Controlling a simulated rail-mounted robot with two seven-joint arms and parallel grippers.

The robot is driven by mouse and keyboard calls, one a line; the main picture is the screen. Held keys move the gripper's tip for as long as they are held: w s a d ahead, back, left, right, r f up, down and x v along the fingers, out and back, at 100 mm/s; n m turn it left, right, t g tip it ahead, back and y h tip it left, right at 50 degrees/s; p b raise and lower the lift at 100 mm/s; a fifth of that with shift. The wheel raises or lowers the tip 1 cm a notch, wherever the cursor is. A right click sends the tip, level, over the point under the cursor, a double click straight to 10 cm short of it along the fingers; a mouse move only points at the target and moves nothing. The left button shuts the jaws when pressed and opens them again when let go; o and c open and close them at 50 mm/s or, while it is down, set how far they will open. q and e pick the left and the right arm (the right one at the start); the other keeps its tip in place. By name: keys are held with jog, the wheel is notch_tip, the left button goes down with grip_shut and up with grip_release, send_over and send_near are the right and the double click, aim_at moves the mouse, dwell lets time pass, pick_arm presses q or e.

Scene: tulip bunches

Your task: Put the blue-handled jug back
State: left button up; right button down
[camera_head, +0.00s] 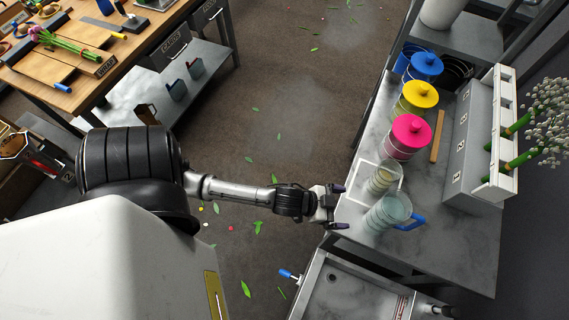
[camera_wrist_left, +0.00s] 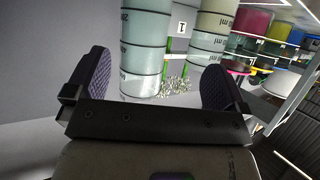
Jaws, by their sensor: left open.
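The blue-handled jug (camera_head: 388,214), clear with pale contents, stands on the grey counter at the right, its blue handle pointing right. My left gripper (camera_head: 341,207) is open and empty at the counter's left edge, just left of the blue-handled jug. In the left wrist view the open fingers (camera_wrist_left: 155,85) frame the scene; the blue-handled jug (camera_wrist_left: 145,50) is ahead at left, its handle hidden, and the second jug (camera_wrist_left: 213,30) is at right. My right gripper is out of view.
Pink (camera_head: 407,136), yellow (camera_head: 415,99) and blue (camera_head: 423,68) lidded canisters line the counter behind the jugs. A numbered grey-white rack (camera_head: 472,140) with flower stems stands at right. A metal sink unit (camera_head: 345,290) lies in front. The floor between the benches is open.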

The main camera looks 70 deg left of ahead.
pick_arm(q)
jog(key=s+a+r+n+g+y, duration=0.1)
jog(key=s+g+y, duration=0.2)
jog(key=s+g, duration=0.5)
jog(key=shift+s+n+g+y, duration=0.3)
jog(key=shift+s+n+g, duration=0.1)
jog(key=shift+s, duration=3.7)
jog(key=shift+a, duration=0.1)
jog(key=shift+r, duration=0.15)
